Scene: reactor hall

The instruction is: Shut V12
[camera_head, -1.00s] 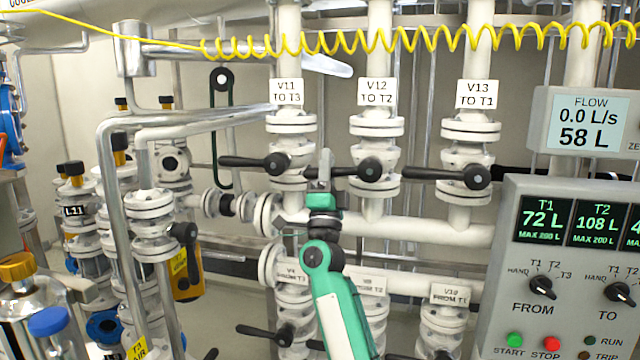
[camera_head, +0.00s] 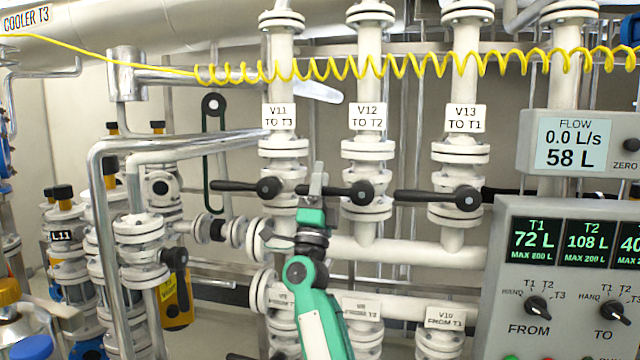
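The V12 valve (camera_head: 367,205) is on the middle of three vertical white pipes, under a label (camera_head: 367,117) reading "V12 TO T2". Its black lever (camera_head: 336,190) lies horizontal, pointing left from the dark hub, across the pipe. My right gripper (camera_head: 317,178), on a green and grey arm, is raised at the lever's left end. The fingers overlap the lever end in this view; I cannot tell whether they touch it or how far apart they are. My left gripper is not in view.
Levers of V11 (camera_head: 240,187) and V13 (camera_head: 425,196) also lie horizontal, close on either side. A yellow coiled hose (camera_head: 400,66) hangs across above. The control panel (camera_head: 560,270) stands at right; the flow display (camera_head: 572,142) reads 0.0 L/s and 58 L.

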